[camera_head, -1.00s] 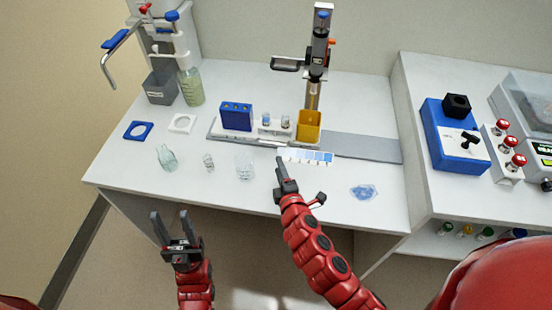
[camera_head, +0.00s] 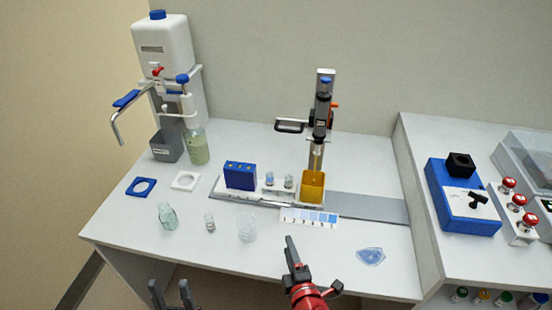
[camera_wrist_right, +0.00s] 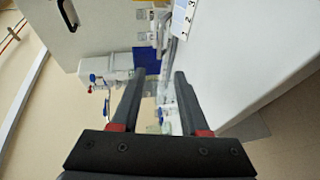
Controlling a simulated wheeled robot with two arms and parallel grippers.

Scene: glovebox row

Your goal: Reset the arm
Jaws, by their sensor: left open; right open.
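My left gripper (camera_head: 173,295) is at the bottom edge of the head view, in front of the bench's front edge. Its two dark fingers point up, apart, with nothing between them. My right gripper (camera_head: 300,262) is over the front part of the white bench (camera_head: 130,228), between the glass beaker (camera_head: 247,230) and the blue clear packet (camera_head: 370,256). In the right wrist view its two fingers (camera_wrist_right: 158,85) are spread apart and empty. The right arm's red links show only at the bottom of the head view.
A blue block (camera_head: 240,176), a yellow cup (camera_head: 312,187) and a press column (camera_head: 323,105) stand at the bench's middle. A numbered strip (camera_head: 309,217) lies before them. A glass bottle (camera_head: 167,216) and small vial (camera_head: 210,223) stand left. A blue control box (camera_head: 462,208) is at right.

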